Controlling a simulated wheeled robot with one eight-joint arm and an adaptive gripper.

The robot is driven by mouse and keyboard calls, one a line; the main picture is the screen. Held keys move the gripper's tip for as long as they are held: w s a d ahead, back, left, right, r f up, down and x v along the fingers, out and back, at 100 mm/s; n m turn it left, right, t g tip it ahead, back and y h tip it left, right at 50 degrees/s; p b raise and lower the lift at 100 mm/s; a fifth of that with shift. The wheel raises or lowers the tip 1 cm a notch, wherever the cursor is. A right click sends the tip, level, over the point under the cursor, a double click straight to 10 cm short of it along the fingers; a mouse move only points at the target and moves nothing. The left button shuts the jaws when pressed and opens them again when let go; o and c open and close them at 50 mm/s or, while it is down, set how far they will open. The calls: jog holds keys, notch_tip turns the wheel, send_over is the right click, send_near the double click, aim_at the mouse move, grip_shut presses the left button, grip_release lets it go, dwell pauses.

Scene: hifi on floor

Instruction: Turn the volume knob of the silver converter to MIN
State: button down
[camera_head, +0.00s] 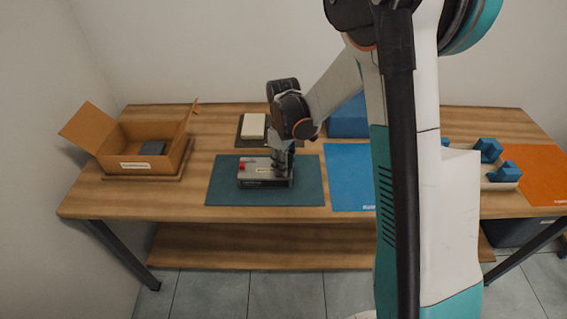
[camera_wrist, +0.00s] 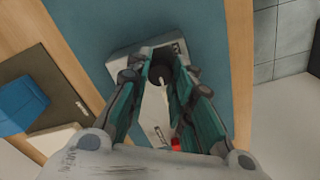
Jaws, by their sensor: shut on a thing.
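The silver converter (camera_head: 256,183) lies on a dark teal mat (camera_head: 225,190) on the wooden table, with a red part (camera_head: 242,165) at its left end in the head view. It also shows in the wrist view (camera_wrist: 152,122), under my fingers. My gripper (camera_head: 283,165) points down over the right part of the converter. In the wrist view my gripper (camera_wrist: 162,78) has its two fingers on either side of a dark round knob (camera_wrist: 161,74) with a pale mark on it, and is shut on it. The fingers hide the knob in the head view. I cannot read its setting.
An open cardboard box (camera_head: 170,163) stands at the left with a dark item in it. A pale block (camera_head: 253,125) on a dark mat and a blue bin (camera_head: 348,118) are behind. A blue mat (camera_head: 345,180) is to the right, then blue parts (camera_head: 489,150) and an orange mat (camera_head: 540,172).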

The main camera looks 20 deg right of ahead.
jog(key=n, duration=0.6)
jog(key=shift+n, duration=0.3)
dwell(0.4)
jog(key=c, duration=1.4)
grip_release()
jog(key=shift+o, duration=0.2)
notch_tip(320, 180, up, 12)
